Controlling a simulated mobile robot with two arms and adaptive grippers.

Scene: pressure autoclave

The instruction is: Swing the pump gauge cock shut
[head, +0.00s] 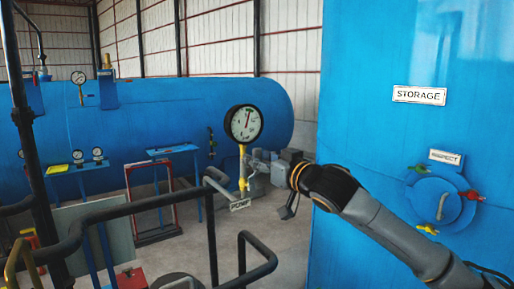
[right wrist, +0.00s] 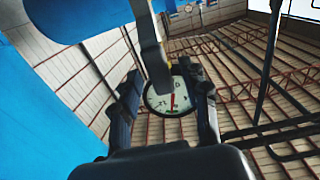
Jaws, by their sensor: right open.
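The pump gauge (head: 243,123) is a round white dial with a black rim and a red needle. It stands on a yellow stem with a cock (head: 242,168), above the PUMP label (head: 240,204). The cock's handle is too small to make out clearly. My right gripper (head: 287,205) is open, just right of the yellow stem and below the dial. In the right wrist view the dial (right wrist: 172,98) shows between the open fingers (right wrist: 165,85), and a grey bar crosses in front of it. I cannot tell whether the fingers touch anything. My left gripper is out of view.
A blue STORAGE tank (head: 350,120) with an inspection port (head: 437,203) stands at the right. A long blue vessel (head: 150,115) lies behind. Black railings (head: 150,203) cross the left front. Bare floor (head: 275,240) shows below the gripper.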

